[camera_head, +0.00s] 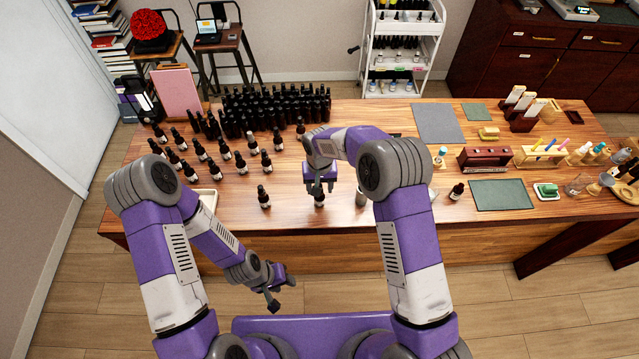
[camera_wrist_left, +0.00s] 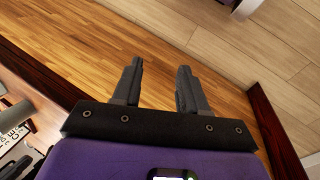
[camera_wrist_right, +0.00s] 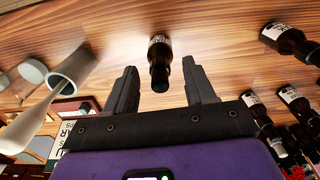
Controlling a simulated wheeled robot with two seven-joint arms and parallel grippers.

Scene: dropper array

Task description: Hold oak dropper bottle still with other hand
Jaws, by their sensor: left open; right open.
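A dark dropper bottle with a pale label (camera_head: 319,201) stands near the table's front edge, just below my right gripper (camera_head: 320,188). In the right wrist view the dark bottle (camera_wrist_right: 159,62) lies between the two fingertips of the open right gripper (camera_wrist_right: 161,88), with a gap on each side. I cannot read its label, so I cannot tell if it is the oak one. My left gripper (camera_head: 282,291) is open and empty, low in front of the table. In the left wrist view its fingers (camera_wrist_left: 157,85) point toward bare wood and floor, with no bottle between them.
Another dark bottle (camera_head: 264,197) stands to the left, near a pale tray (camera_head: 208,199). A grey cup-like vessel (camera_wrist_right: 76,64) is close to the right gripper. Many dark bottles (camera_head: 270,105) crowd the back left. A green mat (camera_head: 500,195) lies at the right.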

